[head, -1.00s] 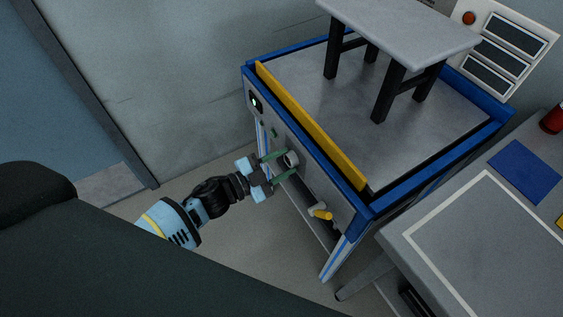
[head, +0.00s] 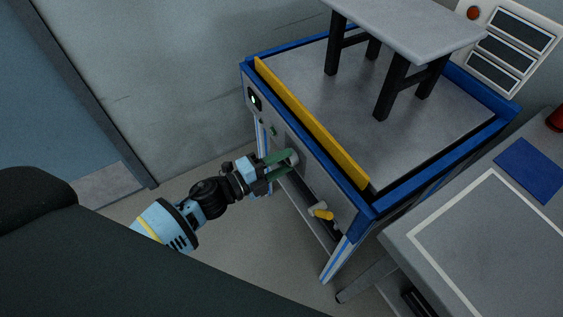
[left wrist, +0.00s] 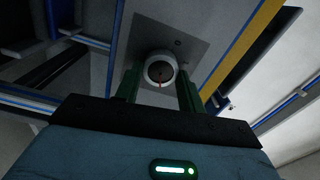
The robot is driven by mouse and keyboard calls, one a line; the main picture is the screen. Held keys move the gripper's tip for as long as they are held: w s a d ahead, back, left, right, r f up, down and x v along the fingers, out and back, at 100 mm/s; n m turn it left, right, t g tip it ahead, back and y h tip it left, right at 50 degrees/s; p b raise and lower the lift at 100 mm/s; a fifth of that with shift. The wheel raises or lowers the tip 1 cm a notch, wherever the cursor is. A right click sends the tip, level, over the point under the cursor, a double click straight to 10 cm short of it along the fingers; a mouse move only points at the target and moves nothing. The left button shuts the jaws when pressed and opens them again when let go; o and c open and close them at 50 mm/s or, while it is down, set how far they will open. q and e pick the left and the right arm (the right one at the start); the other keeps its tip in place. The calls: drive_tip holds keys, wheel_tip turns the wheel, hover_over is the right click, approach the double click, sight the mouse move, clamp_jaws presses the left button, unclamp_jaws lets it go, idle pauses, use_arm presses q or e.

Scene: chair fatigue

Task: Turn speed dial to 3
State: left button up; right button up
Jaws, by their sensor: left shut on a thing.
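The speed dial (head: 293,157) is a pale round knob on the grey front panel of the blue-edged test machine. In the left wrist view the fingers (left wrist: 160,88) flank the knob. I cannot read any numbers around the dial. My right gripper is not in view.
A yellow-handled lever (head: 322,214) sticks out lower right of the dial. A small lit display (head: 254,99) and green buttons (head: 272,131) sit to the upper left. A yellow bar (head: 310,122) runs along the machine's top edge. A grey table (head: 470,240) stands at the right.

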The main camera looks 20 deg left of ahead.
use_arm(q)
drive_tip(key=shift+m, duration=0.4)
drive_tip(key=o, duration=1)
drive_tip(key=shift+b+v, duration=0.3)
drive_tip(key=shift+v, duration=3.65)
